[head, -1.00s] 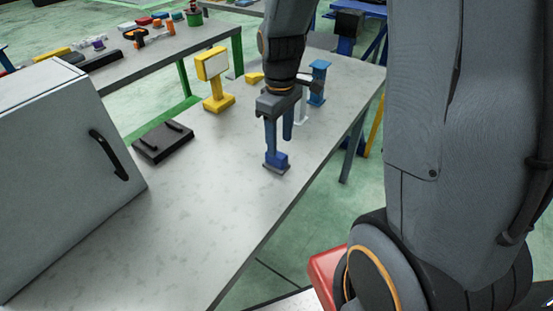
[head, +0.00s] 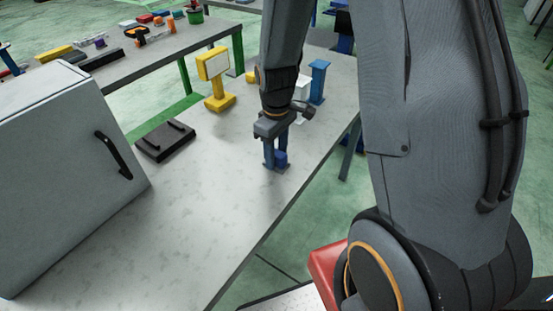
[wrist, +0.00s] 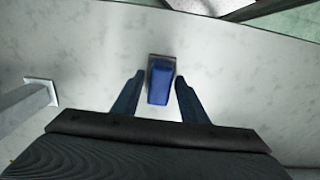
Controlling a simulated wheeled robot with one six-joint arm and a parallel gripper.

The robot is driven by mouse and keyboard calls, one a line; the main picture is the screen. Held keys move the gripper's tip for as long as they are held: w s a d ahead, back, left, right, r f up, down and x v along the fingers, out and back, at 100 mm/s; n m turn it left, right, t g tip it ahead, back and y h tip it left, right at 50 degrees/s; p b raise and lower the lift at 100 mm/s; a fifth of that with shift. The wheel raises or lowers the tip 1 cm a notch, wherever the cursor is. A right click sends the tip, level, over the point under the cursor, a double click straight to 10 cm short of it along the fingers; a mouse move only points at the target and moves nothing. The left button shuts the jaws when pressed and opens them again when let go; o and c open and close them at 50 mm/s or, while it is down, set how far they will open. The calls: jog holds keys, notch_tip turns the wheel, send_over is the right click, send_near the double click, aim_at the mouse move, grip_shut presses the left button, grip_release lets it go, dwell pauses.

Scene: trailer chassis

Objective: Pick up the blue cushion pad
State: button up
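The blue cushion pad (head: 281,159) is a small blue block on a thin grey base, resting on the grey table. In the wrist view the pad (wrist: 161,84) lies between the tips of my gripper (wrist: 159,90). The two blue fingers are apart, with a gap on each side of the pad. In the head view my gripper (head: 277,160) points down at the pad, and its fingers partly hide it.
A white post (head: 301,86) and a blue stand (head: 319,82) are close behind my gripper. A yellow stand (head: 219,90), a black tray (head: 165,141) and a grey cabinet (head: 65,160) are to the left. The table front is clear.

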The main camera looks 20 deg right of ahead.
aim_at(276, 152)
grip_shut()
jog(key=shift+r+b, duration=1.05)
jog(key=shift+r, duration=4)
